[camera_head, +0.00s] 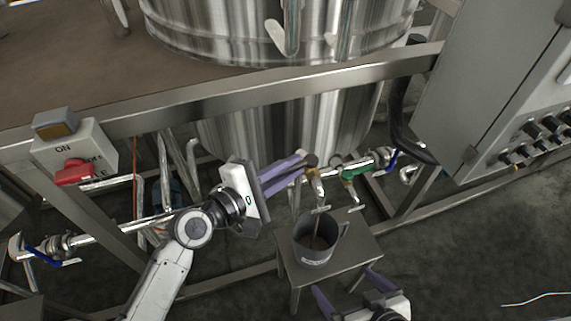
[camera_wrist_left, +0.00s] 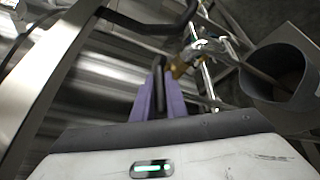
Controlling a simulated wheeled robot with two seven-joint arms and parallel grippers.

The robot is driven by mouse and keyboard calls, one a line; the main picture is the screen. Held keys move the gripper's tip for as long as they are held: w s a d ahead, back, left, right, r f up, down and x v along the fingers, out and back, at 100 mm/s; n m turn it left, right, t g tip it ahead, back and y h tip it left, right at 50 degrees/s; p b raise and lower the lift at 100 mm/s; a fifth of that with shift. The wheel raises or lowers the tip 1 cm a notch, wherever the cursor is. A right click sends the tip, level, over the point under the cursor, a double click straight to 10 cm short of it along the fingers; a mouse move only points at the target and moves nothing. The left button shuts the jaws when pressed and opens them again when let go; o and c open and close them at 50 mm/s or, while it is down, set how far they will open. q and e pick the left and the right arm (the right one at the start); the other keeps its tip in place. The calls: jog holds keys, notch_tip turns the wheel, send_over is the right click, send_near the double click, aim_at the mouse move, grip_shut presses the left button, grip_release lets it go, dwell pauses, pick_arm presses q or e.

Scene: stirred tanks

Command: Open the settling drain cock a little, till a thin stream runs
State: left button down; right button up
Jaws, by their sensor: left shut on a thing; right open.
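The drain cock (camera_head: 317,187) is a brass-coloured tap below the steel tank. My left gripper (camera_head: 306,161) is shut on its dark handle, which its purple fingers partly hide. In the left wrist view the fingers (camera_wrist_left: 159,95) close on the dark handle beside the brass body (camera_wrist_left: 180,68). A thin brownish stream (camera_head: 316,226) runs from the spout into a grey jug (camera_head: 313,256). The stream and the jug (camera_wrist_left: 262,105) also show in the left wrist view. My right gripper (camera_head: 350,290) is open and empty, just below the jug's stand.
The jug stands on a small metal stool (camera_head: 345,258). A green-handled valve (camera_head: 357,168) and a blue-handled one (camera_head: 391,160) sit right of the cock. A steel frame rail (camera_head: 230,88) crosses above. A control cabinet (camera_head: 500,90) stands at right.

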pick_arm(q)
jog(key=c, duration=2)
grip_release()
jog(key=shift+c, duration=0.2)
jog(key=v, duration=1)
jog(key=shift+s+a, duration=0.15)
